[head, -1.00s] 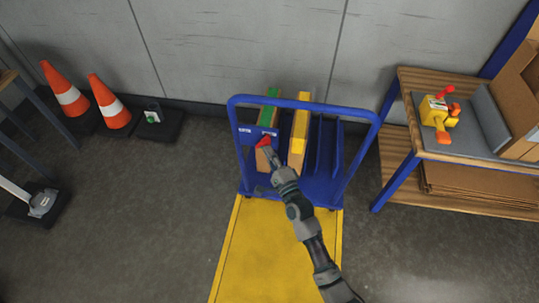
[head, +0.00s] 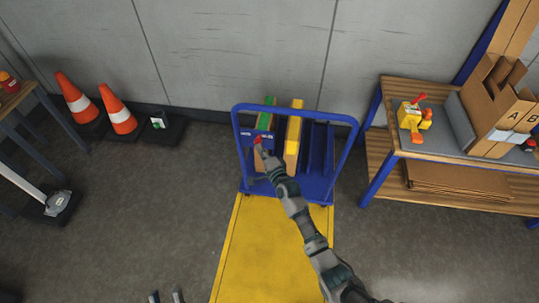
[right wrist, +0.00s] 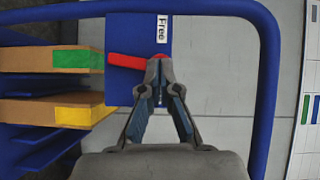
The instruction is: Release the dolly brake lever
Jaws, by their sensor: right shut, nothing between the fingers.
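In the right wrist view the red lever (right wrist: 125,61) points left across the blue plate (right wrist: 136,35), below a "Free" label (right wrist: 162,29). My right gripper (head: 262,154) is at the lever; its shut fingertips (right wrist: 159,66) are at the lever's right end and hide part of it. Whether they touch cannot be told. My left gripper (head: 167,297) shows only two separated fingertips at the bottom edge, empty.
Green-edged (head: 265,118) and yellow-edged (head: 293,130) boards stand in the dolly's slots beside the lever. Traffic cones (head: 118,112) stand at left. A wooden bench (head: 440,155) at right holds a yellow tool (head: 412,118) and a cardboard box (head: 500,110). The floor beside the deck is clear.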

